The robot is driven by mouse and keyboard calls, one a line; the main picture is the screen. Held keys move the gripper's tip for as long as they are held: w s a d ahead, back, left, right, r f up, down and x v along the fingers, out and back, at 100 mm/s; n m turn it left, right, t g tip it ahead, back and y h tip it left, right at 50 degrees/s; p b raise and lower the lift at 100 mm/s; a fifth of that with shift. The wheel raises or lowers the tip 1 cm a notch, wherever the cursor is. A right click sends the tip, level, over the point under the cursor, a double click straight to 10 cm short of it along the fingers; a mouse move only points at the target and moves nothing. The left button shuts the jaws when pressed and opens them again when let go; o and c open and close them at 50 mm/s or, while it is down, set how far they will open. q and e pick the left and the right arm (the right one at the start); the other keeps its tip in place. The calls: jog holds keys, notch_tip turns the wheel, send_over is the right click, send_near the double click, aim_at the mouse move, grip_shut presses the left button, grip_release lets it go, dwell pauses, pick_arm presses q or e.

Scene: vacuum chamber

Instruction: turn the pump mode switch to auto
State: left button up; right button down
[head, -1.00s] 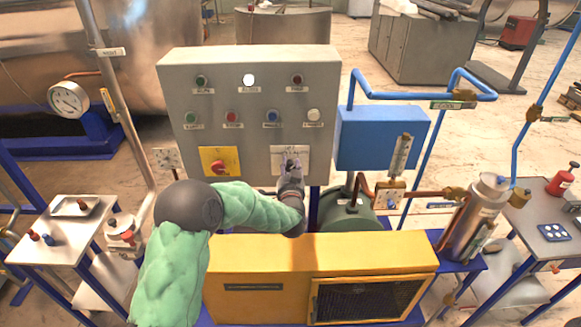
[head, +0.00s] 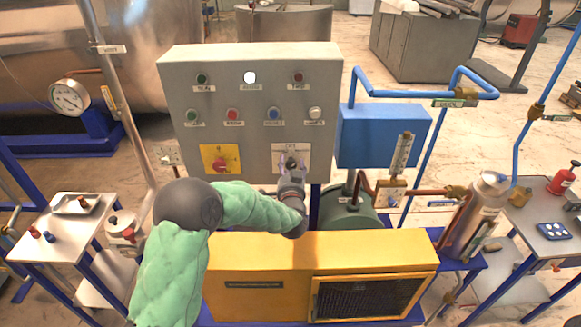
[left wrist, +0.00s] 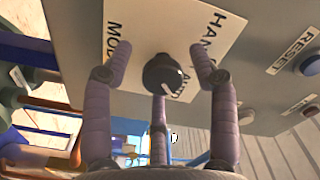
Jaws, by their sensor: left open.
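The pump mode switch is a dark round knob (left wrist: 163,74) on a white plate (left wrist: 130,20) of the grey control box. In the left wrist view a light mark shows on the knob's right side, near partly hidden lettering. The plate reads HAN... at the upper right and MO... at the left. In the head view the plate (head: 302,151) shows at the box's lower right. My left gripper (head: 293,165) is just in front of it. It is open, its fingers (left wrist: 162,75) spread around the knob with gaps at the sides. My right gripper is not in view.
A red knob on a yellow plate (head: 208,151) sits left of the switch. Several buttons and lamps line the grey box (head: 256,95) above. A yellow cabinet (head: 270,247) stands below, and a blue box (head: 383,138) with pipes is to the right.

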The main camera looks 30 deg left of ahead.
pick_arm(q)
jog(key=v, duration=1.1)
jog(key=shift+s, duration=0.2)
jog(key=shift+f, duration=0.2)
